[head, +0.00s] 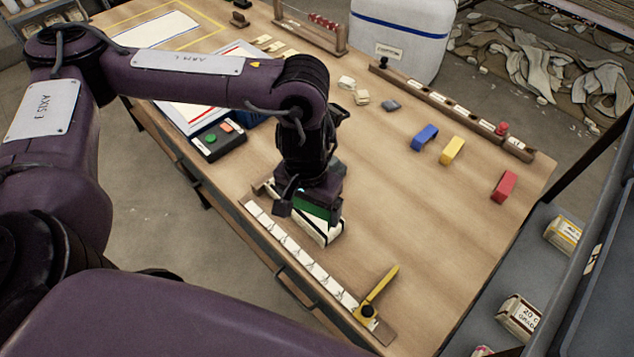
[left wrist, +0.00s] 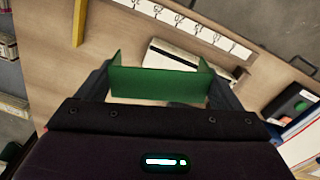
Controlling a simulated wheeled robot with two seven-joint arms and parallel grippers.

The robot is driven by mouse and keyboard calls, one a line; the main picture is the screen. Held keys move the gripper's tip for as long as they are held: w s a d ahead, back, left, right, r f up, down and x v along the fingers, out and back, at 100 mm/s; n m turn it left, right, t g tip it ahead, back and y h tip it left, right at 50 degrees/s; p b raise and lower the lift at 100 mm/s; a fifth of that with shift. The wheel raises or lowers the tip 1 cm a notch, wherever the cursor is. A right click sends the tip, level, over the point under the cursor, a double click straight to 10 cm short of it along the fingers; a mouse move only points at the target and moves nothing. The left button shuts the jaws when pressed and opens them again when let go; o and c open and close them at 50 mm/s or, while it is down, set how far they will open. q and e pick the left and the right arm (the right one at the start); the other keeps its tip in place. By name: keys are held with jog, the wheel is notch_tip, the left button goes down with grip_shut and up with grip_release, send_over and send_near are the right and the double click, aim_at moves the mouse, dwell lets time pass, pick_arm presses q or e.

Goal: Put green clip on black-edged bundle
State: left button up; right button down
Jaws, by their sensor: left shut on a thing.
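My left gripper (head: 308,200) is shut on the green clip (head: 316,212), just above or at the black-edged bundle (head: 325,232) near the table's front edge. The left wrist view shows the green clip (left wrist: 160,82) between the fingers, its two side walls pointing away from me. The white bundle with a dark edge (left wrist: 172,58) lies just beyond the clip in that view. I cannot tell whether the clip touches the bundle. The gripper hides part of the bundle in the head view. My right gripper is not in view.
A ruled strip (head: 300,260) runs along the front edge, with a yellow lever (head: 380,285) at its end. Blue (head: 424,137), yellow (head: 452,150) and red (head: 504,185) clips stand on the right of the table. A button box (head: 218,140) is at left. The table's right middle is clear.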

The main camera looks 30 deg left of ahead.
pick_arm(q)
notch_tip(320, 180, down, 12)
jog(key=a+m+b, duration=0.1)
jog(key=m+b, duration=0.1)
jog(key=b, duration=0.1)
jog(key=w+a+m+p, duration=0.1)
jog(key=w+m, duration=0.1)
jog(key=m, duration=0.3)
jog(key=w+a+r+m+p, duration=0.1)
jog(key=w+m+p, duration=0.1)
jog(key=m, duration=0.3)
jog(key=w+a+r+m+p, duration=0.1)
jog(key=w+m, duration=0.2)
jog(key=m, duration=0.2)
jog(key=shift+w+r+m, duration=0.25)
jog(key=shift+w+m, duration=0.05)
jog(key=shift+m, duration=0.1)
jog(key=m, duration=0.1)
jog(key=w+m+p, duration=0.1)
jog(key=m, duration=0.1)
jog(key=shift+w+a+r+m, duration=0.35)
jog(key=shift+w+a+m, duration=0.05)
notch_tip(320, 180, down, 5)
jog(key=b, duration=0.5)
jog(key=shift+f, duration=0.15)
jog(key=shift+f+b, duration=1.25)
jog(key=shift+f, duration=0.8)
